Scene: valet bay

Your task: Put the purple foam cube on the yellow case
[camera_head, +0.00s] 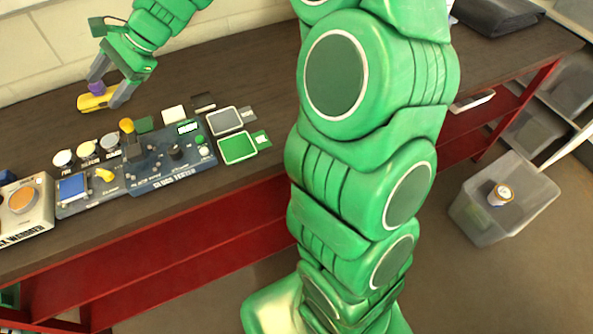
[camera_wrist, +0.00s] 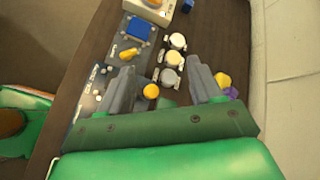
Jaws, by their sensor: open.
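The yellow case (camera_head: 91,102) lies on the counter at the far left in the head view. The purple foam cube (camera_head: 96,87) appears to rest on top of it. My gripper (camera_head: 107,91) is open, with its fingers close around that spot in the head view. In the wrist view my gripper (camera_wrist: 161,72) shows an empty gap between the fingers. There the purple cube (camera_wrist: 233,93) and the yellow case (camera_wrist: 222,79) show just beyond the right finger, which partly hides them. Whether a finger touches the cube cannot be told.
A dark tester board (camera_head: 175,165) with knobs and several round pots stands in front of my gripper. A green tray (camera_head: 238,148) and a grey tray (camera_head: 224,121) lie to its right. The wall (camera_head: 40,50) is close behind. A clear bin (camera_head: 480,212) stands at the right.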

